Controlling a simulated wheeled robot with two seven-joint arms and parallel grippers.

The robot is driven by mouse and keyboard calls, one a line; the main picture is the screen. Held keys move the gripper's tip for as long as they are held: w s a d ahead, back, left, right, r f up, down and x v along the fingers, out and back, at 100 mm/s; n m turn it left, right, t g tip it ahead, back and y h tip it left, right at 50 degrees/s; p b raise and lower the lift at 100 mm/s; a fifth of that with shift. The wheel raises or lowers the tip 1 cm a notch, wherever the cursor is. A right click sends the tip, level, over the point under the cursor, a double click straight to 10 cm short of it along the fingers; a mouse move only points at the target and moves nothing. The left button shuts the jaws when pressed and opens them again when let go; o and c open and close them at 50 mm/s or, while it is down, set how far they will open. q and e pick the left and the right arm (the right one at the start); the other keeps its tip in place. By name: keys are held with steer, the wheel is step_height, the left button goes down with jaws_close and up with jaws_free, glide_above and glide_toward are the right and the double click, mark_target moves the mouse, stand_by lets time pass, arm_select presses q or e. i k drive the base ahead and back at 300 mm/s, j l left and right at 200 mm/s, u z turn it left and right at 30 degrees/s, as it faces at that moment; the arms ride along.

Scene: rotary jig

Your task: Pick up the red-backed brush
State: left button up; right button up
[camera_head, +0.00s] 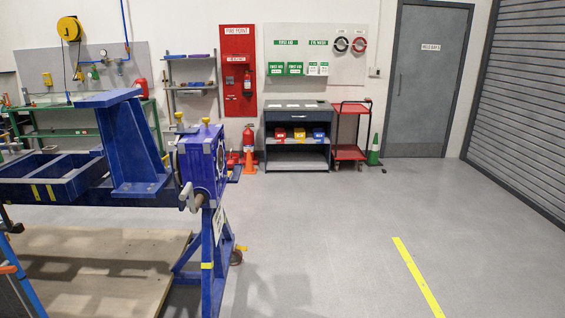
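I cannot make out a red-backed brush anywhere in the head view. Neither of my grippers is in view. A green workbench (95,122) stands at the back left with several small items on it, too small to tell apart. A red container (141,88) stands at its right end.
A blue rotary jig (203,165) fills the left foreground, above a wooden board (95,270). A dark cabinet (297,116) with coloured bins, a red trolley (350,150) and a green cone (374,150) line the back wall. The grey floor at centre and right is clear.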

mark_target(231, 162)
steer(key=i+u, duration=0.2)
steer(key=i, duration=0.35)
steer(key=i+l+u, duration=0.2)
steer(key=i, duration=0.3)
steer(key=i+l+u, duration=0.25)
steer(key=i, duration=0.3)
steer(key=i+l+z, duration=0.3)
steer(key=i+z, duration=0.25)
steer(key=i, duration=0.2)
steer(key=i+l+z, duration=0.15)
steer(key=i+z, duration=0.15)
steer(key=i, duration=0.15)
steer(key=i+l+u, duration=0.1)
steer(key=i+u, duration=0.15)
steer(key=i, duration=0.3)
steer(key=i+l+u, duration=0.25)
steer(key=i, duration=0.3)
steer(key=i+l+u, duration=0.25)
steer(key=i, duration=0.25)
